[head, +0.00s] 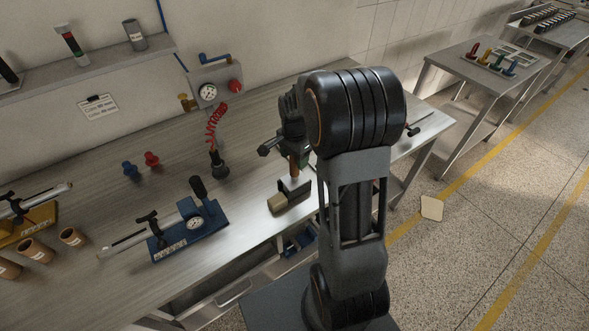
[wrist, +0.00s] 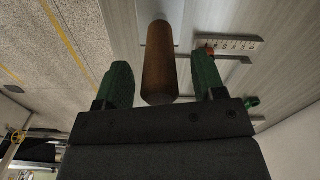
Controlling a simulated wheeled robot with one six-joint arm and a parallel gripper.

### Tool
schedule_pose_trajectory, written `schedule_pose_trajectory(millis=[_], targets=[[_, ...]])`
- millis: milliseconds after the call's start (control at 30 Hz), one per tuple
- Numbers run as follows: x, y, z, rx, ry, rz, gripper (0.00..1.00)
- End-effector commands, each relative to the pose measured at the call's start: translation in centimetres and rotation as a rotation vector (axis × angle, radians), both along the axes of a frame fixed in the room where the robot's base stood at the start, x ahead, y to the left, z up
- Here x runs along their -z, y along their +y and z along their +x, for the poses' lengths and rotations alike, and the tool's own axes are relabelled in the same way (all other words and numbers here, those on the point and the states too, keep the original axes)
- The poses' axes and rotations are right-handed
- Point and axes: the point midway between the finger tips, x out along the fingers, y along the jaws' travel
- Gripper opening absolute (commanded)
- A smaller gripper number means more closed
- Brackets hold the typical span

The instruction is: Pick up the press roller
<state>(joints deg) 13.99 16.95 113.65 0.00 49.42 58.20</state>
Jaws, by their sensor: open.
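The press roller's brown cylindrical handle (wrist: 158,72) runs between my gripper's two green fingers (wrist: 163,62) in the wrist view. Gaps show on both sides, so neither finger appears to touch it. My gripper is open. In the head view my gripper (head: 296,156) points down over the front part of the long workbench. The brown handle (head: 294,169) stands up below it, above a grey metal part (head: 293,188). My arm stands close by on the right and hides some of the bench. The roller's lower end is hard to make out.
A tan block (head: 277,204) lies beside the metal part near the bench's (head: 120,193) front edge. A blue gauge device (head: 188,230) lies to the left. A red coiled hose (head: 216,125) hangs behind. A graduated strip (wrist: 236,42) lies near the right finger.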

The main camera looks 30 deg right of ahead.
Motion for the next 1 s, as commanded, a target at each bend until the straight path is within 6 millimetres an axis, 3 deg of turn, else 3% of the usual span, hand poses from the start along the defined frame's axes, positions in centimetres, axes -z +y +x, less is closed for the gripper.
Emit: schedule_pose_trajectory(millis=[333, 1000], targets=[[0.55, 0.0, -0.01, 0.0, 0.0, 0.0, 0.61], [0.51, 0.0, -0.01, 0.0, -0.001, 0.0, 0.0]])
